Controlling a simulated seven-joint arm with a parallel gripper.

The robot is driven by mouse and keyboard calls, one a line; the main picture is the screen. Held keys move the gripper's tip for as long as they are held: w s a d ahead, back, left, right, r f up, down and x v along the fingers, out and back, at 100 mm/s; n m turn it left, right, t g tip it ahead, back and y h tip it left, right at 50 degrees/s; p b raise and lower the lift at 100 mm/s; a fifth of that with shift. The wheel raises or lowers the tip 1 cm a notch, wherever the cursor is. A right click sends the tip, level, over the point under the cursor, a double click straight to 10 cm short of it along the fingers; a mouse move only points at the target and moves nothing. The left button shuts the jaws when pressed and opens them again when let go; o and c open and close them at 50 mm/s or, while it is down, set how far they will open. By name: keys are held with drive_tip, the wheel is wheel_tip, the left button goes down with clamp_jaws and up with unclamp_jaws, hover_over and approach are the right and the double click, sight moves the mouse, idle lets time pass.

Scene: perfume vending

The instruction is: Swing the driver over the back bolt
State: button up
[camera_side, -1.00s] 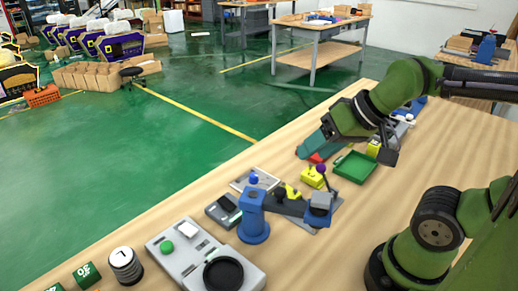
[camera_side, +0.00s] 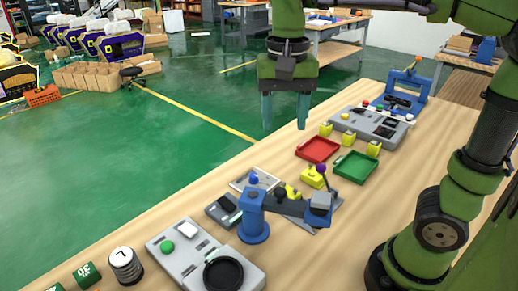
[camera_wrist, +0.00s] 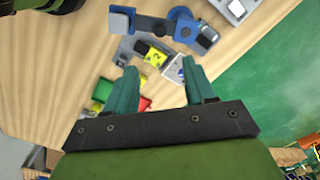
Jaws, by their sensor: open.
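The driver seems to be the dark swing arm (camera_side: 285,206) on a blue post (camera_side: 253,218), with a grey-topped blue head (camera_side: 319,205) at its right end. A stick with a purple knob (camera_side: 321,168) rises by the head. In the wrist view the driver arm (camera_wrist: 150,25) lies at the top, beyond the fingertips. A grey plate (camera_side: 301,225) shows partly under the arm; I cannot make out the back bolt. My gripper (camera_side: 285,112) is open and empty, fingers down, high above the bench; it also shows in the wrist view (camera_wrist: 158,78).
A red tray (camera_side: 318,149) and a green tray (camera_side: 355,167) lie behind the driver, near yellow blocks (camera_side: 312,177). A grey console (camera_side: 378,129) stands farther back. A control box with a black dish (camera_side: 223,273) is in front. The bench's right side is bare.

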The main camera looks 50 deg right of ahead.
sight(280, 190)
wheel_tip(280, 190, down, 17)
drive_tip(key=shift+r, duration=0.15)
idle(0.4)
clamp_jaws()
